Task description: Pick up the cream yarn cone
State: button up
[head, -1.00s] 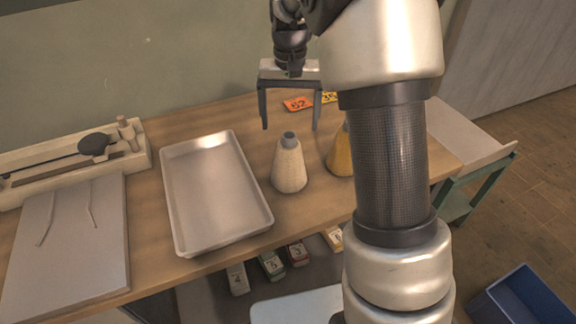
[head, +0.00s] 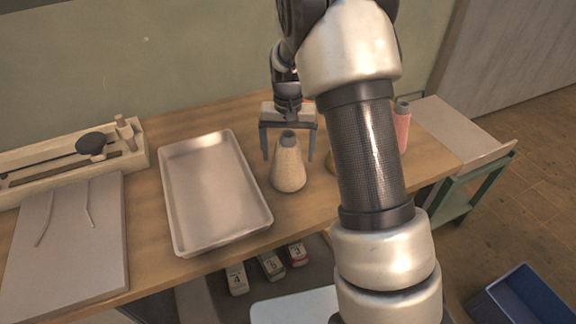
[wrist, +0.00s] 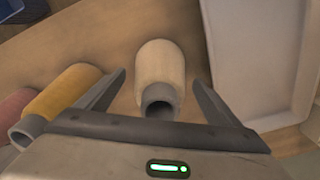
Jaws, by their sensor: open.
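The cream yarn cone (head: 288,171) stands upright on the wooden table, right of the metal tray, with a grey tip on top. In the wrist view the cone (wrist: 160,68) lies between the two fingers, its hollow grey tip facing the camera. My gripper (head: 287,158) is open, with its fingers just behind or to either side of the cone's upper part in the head view. In the wrist view my gripper (wrist: 162,85) shows a gap on both sides of the cone, and neither finger appears to touch it.
A metal tray (head: 171,205) stands left of the cone. A yellow cone (wrist: 65,92) is close outside the left finger in the wrist view, with a pink cone (wrist: 12,104) beyond it. In the head view my arm mostly hides the yellow one; the pink cone (head: 402,130) shows right.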

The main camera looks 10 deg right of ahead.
jog(key=shift+r, duration=0.1)
jog(key=c, duration=1.9)
